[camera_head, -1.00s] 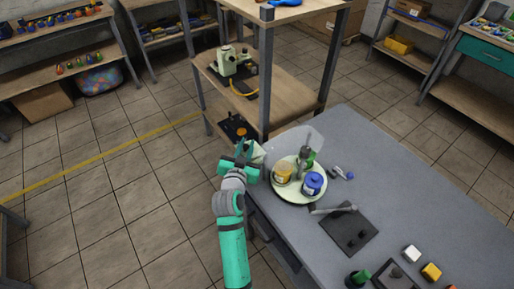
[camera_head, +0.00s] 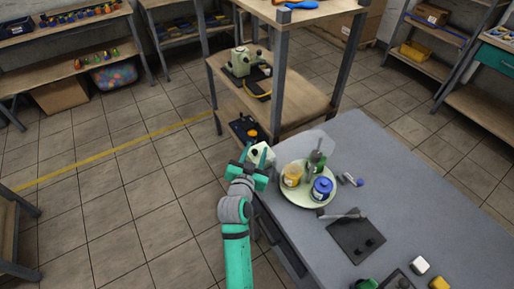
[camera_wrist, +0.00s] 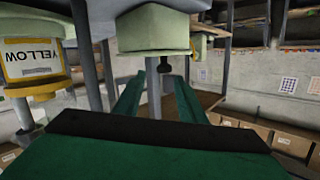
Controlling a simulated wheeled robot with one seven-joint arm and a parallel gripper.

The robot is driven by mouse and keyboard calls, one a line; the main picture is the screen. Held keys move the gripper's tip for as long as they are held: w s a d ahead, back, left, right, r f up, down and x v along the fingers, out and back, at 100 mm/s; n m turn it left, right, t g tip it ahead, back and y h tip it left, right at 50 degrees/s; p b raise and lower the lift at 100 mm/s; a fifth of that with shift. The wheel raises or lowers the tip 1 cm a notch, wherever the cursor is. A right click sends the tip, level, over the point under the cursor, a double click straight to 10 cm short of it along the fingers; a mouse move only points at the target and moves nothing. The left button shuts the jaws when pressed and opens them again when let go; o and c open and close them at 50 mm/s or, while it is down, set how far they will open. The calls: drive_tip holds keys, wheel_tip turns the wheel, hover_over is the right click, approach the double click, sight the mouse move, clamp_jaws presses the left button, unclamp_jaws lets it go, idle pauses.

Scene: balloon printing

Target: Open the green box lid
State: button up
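My gripper (camera_head: 256,158) is open at the left edge of the grey table. Its two green fingers stand apart around or just in front of a small pale green-white object (camera_head: 261,153). In the wrist view, the fingers (camera_wrist: 158,95) are spread, and a pale green block (camera_wrist: 154,28) with a grey post shows beyond and between them. I cannot tell whether the fingers touch it. No clearly green box lid can be made out. A green-topped item (camera_head: 319,157) stands on the round plate, partly hidden by a grey tool.
The pale round plate (camera_head: 297,198) carries a yellow jar (camera_head: 291,176) and a blue jar (camera_head: 322,188). The yellow jar's label reads upside down in the wrist view (camera_wrist: 32,62). A dark plate (camera_head: 356,240) lies nearer on the table. A wooden shelf unit (camera_head: 300,103) stands behind.

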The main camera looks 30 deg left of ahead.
drive_tip(key=v, duration=0.8)
drive_tip(key=shift+s, duration=0.3)
